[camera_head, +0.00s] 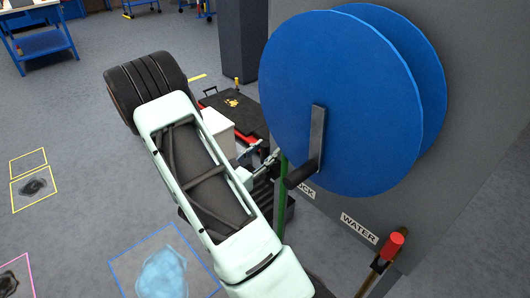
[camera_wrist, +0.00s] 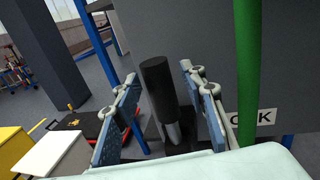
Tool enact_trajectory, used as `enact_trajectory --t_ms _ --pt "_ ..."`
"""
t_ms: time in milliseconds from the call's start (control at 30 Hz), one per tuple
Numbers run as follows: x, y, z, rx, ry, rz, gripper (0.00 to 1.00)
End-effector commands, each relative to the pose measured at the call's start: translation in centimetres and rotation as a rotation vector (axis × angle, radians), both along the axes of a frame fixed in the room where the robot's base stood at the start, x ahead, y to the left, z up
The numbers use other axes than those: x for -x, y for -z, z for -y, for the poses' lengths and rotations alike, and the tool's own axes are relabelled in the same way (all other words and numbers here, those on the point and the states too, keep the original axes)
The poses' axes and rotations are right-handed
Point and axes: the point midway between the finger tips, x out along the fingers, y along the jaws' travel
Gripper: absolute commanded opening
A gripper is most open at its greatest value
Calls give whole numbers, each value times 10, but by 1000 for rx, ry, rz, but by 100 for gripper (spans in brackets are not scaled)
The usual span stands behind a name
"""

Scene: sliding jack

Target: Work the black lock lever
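The black lock lever (camera_wrist: 158,88) stands nearly upright in the middle of the wrist view, with a black grip above a bare metal shaft. My gripper (camera_wrist: 160,78) is open, with one finger on each side of the lever. Gaps show between the grip and both fingers in this view; the lever's depth relative to the fingertips is hard to judge. In the head view my gripper (camera_head: 262,162) is beside the grey panel, left of the green pole (camera_head: 282,195). I cannot make out the lock lever clearly there. The LOCK label (camera_head: 304,190) is partly covered.
A large blue reel (camera_head: 340,90) with a metal crank (camera_head: 317,135) and black crank handle (camera_head: 300,175) overhangs close to my gripper. A red-handled lever (camera_head: 393,246) stands by the WATER label (camera_head: 359,228). The green pole (camera_wrist: 247,70) rises just right of my fingers.

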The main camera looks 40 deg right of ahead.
Motion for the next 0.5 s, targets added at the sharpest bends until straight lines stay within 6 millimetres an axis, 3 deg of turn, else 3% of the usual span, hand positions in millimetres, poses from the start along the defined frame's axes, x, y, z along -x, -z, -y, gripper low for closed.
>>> enact_trajectory --t_ms 133,500 --pt "0 0 0 0 0 0 39" --pt "0 0 0 0 1 0 0"
